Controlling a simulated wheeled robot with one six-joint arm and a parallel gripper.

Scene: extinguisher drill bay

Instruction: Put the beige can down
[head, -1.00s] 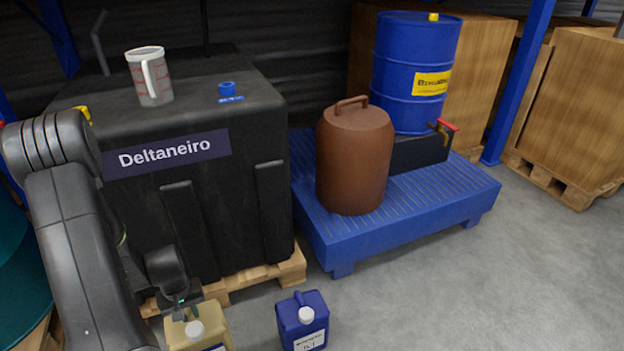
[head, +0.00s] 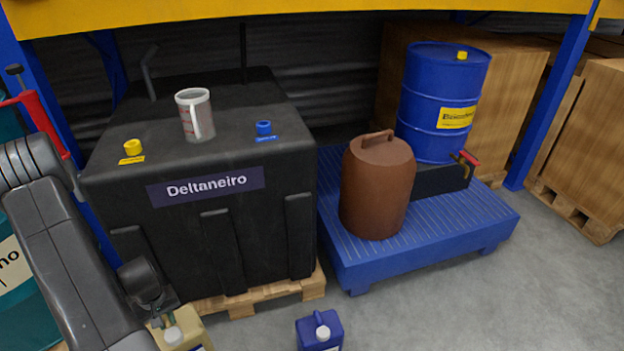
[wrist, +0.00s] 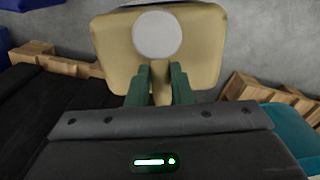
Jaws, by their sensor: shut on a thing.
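The beige can (head: 187,329) shows at the bottom edge of the head view, a squarish jerry can with a white cap; its lower part is cut off. In the wrist view the beige can (wrist: 205,50) is seen from above with its white cap toward me. My gripper (wrist: 160,88) is shut on the can's handle, with a green finger on each side of it. In the head view my gripper (head: 160,312) is at the can's top, partly hidden by my arm. I cannot tell whether the can touches the floor.
A blue can (head: 320,332) stands on the floor to the right. A black Deltaneiro tank (head: 150,215) on a wooden pallet (head: 314,285) stands behind. A blue spill pallet (head: 425,248) holds a brown container (head: 377,190) and a blue drum (head: 440,100). Grey floor at right is clear.

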